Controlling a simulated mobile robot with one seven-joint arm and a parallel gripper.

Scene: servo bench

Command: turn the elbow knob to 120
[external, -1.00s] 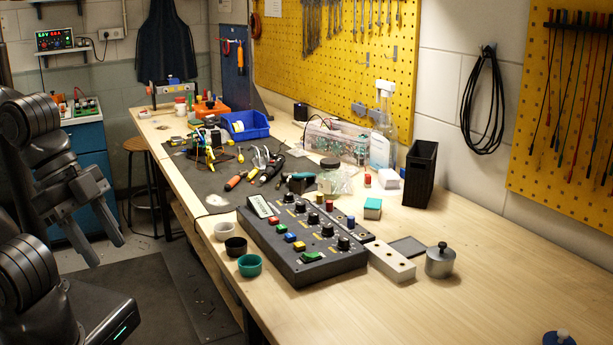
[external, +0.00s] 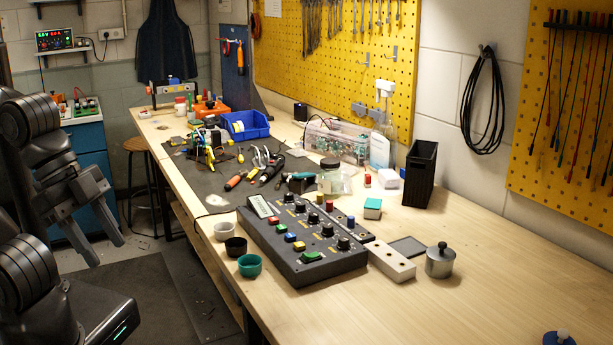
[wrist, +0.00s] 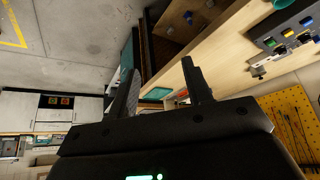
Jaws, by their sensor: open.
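The servo control box (external: 305,245) sits on the wooden bench, with a row of black knobs along its back part and colored buttons in front of them. One black knob (external: 327,231) stands in that row; I cannot read the labels, so I cannot tell which is the elbow knob. The box also shows at the upper right of the wrist view (wrist: 285,38). My gripper (external: 106,252) is at the left, off the bench's front edge and well apart from the box. Its two fingers are spread and empty, as the wrist view also shows (wrist: 160,78).
Small cups, including a green one (external: 250,265), stand left of the box. A pale block with holes (external: 392,262) and a grey lidded pot (external: 439,262) stand right of it. Tools lie on the dark mat (external: 207,178) behind.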

